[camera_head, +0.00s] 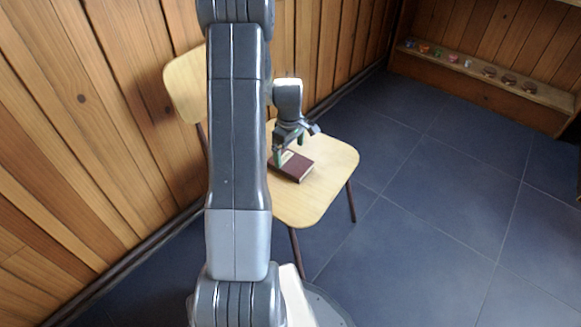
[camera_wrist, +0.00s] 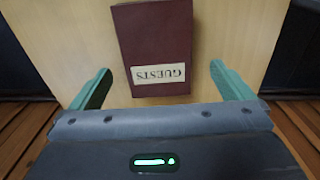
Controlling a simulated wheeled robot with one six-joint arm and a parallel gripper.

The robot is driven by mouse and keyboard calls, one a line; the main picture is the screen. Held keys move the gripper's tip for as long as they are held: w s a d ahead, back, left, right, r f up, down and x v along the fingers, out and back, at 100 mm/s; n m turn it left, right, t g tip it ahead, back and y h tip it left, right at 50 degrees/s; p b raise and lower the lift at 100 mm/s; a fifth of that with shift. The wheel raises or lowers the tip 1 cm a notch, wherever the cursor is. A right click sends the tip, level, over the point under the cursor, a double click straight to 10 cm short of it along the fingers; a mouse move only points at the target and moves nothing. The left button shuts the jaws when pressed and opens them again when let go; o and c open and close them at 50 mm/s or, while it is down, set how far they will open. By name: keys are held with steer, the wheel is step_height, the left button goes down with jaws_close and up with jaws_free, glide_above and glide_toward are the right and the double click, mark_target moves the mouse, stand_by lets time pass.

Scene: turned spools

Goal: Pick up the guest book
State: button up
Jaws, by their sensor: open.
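The guest book (camera_head: 296,168) is a dark red book lying flat on the light wooden seat of a chair (camera_head: 325,185). In the wrist view the guest book (camera_wrist: 155,35) shows a cream label reading "GUESTS", upside down, near the edge closest to my gripper. My gripper (camera_head: 289,152) is above the book, pointing down. In the wrist view my gripper (camera_wrist: 160,85) is open, its green fingers apart on the left and right of the book's near end, with gaps on both sides.
The chair's backrest (camera_head: 187,85) stands by the wood-panelled wall (camera_head: 110,120) at left. A low wooden shelf (camera_head: 500,85) at the back right holds several small items. The blue tiled floor (camera_head: 430,200) to the right is clear.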

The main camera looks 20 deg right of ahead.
mark_target(290, 161)
steer(key=shift+d+f+b, duration=0.2)
steer(key=shift+f+b, duration=0.95)
steer(key=shift+f, duration=1.6)
steer(key=shift+w, duration=0.1)
steer(key=c, duration=1.1)
